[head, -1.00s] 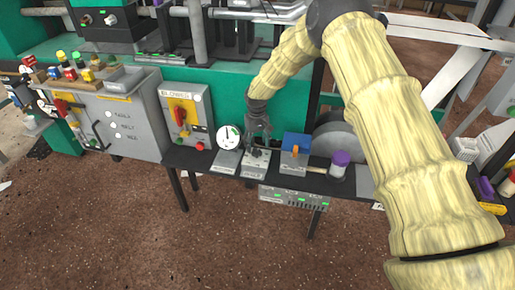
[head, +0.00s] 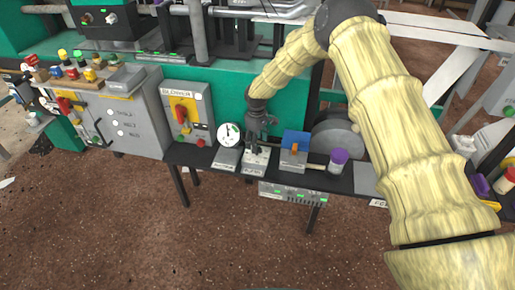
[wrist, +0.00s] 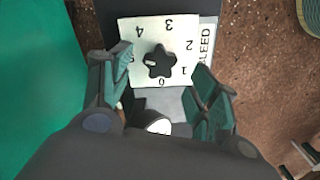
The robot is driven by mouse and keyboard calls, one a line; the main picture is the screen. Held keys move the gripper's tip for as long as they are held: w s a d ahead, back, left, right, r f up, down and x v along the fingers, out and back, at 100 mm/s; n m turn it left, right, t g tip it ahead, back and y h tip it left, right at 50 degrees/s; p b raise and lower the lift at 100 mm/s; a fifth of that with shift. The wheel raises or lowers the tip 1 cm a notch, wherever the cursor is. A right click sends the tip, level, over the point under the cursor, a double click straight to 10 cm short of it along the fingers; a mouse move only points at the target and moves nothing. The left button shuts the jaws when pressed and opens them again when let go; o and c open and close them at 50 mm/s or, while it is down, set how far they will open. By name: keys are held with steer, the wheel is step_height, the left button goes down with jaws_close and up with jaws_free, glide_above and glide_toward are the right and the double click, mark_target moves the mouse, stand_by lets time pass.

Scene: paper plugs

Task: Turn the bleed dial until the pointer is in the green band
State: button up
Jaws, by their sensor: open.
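The bleed dial is a black star-shaped knob (wrist: 160,62) on a white plate (wrist: 178,25) numbered around it and marked BLEED. In the wrist view its pale mark faces left, near the 5. My gripper (wrist: 162,60) is open, one finger on each side of the knob; I cannot tell whether either touches it. In the head view my gripper (head: 262,130) is over the dial's grey block (head: 255,160), mostly hiding the knob. The round white gauge (head: 229,134) stands just left of it, with a green patch at its upper right. Its needle is too small to read surely.
Left of the gauge is a grey panel with a yellow-and-red switch (head: 185,112). Right of the dial are a blue-topped block (head: 296,140) and a purple-capped jar (head: 338,160). A green wall (head: 230,85) is close behind. The floor in front is clear.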

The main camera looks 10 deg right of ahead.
steer(key=shift+f, duration=0.15)
steer(key=shift+f+b, duration=0.55)
steer(key=shift+f, duration=1.3)
steer(key=shift+c, duration=0.2)
steer(key=c, duration=1)
steer(key=shift+o, duration=0.2)
